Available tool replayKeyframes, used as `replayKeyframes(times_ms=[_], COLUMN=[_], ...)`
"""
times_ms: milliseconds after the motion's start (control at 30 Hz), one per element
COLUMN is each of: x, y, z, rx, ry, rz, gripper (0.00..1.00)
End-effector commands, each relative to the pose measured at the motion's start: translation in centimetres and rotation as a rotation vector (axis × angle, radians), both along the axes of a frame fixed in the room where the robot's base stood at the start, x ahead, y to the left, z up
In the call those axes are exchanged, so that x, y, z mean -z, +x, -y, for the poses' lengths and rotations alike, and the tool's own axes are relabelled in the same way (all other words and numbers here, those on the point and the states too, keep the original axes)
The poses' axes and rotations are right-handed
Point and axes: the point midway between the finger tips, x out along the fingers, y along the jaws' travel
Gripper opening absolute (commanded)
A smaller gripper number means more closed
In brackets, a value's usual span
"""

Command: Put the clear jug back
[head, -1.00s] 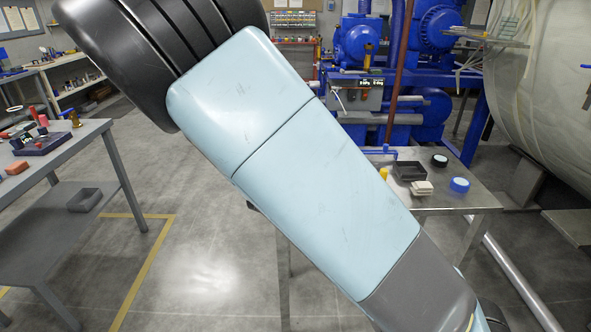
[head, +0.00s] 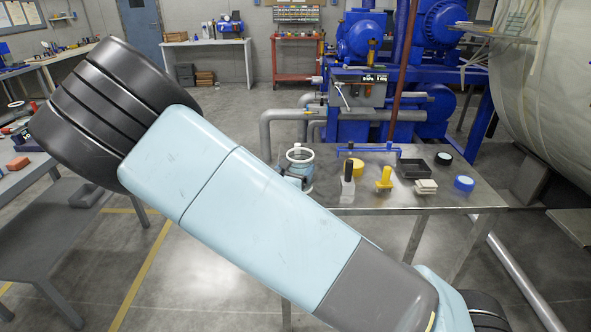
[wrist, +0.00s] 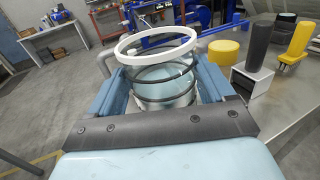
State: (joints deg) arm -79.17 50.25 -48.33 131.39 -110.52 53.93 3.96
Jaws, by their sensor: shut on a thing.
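The clear jug (wrist: 166,76) has a white ring rim and dark bands around its see-through wall. In the wrist view it stands between the two blue fingers of my gripper (wrist: 158,92), which is shut on it. In the head view the jug (head: 299,155) shows at the left end of the steel table (head: 340,197), with my gripper (head: 293,177) around its side. My arm hides its lower part there, so I cannot tell whether it touches the tabletop. It looks roughly upright.
To the jug's right on the table are a black-handled tool (head: 347,185), a yellow disc (head: 356,167), a yellow tool (head: 384,180), a black tray (head: 412,168), white blocks (head: 426,186) and a blue roll (head: 464,183). Blue machinery (head: 360,40) stands behind.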

Motion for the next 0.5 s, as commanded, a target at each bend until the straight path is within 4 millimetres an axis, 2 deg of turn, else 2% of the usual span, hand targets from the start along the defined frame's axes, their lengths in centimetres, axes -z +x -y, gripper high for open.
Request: replayKeyframes(times_ms=[367,400,500], x=[0.24,0.24,0.23], y=[0.02,-0.01,-0.04], z=[0.05,-0.01,-0.09], rx=[0.001,-0.001,-0.002], ry=[0.0,0.0,0.0], rz=[0.001,0.001,0.0], gripper=[0.28,0.85,0.95])
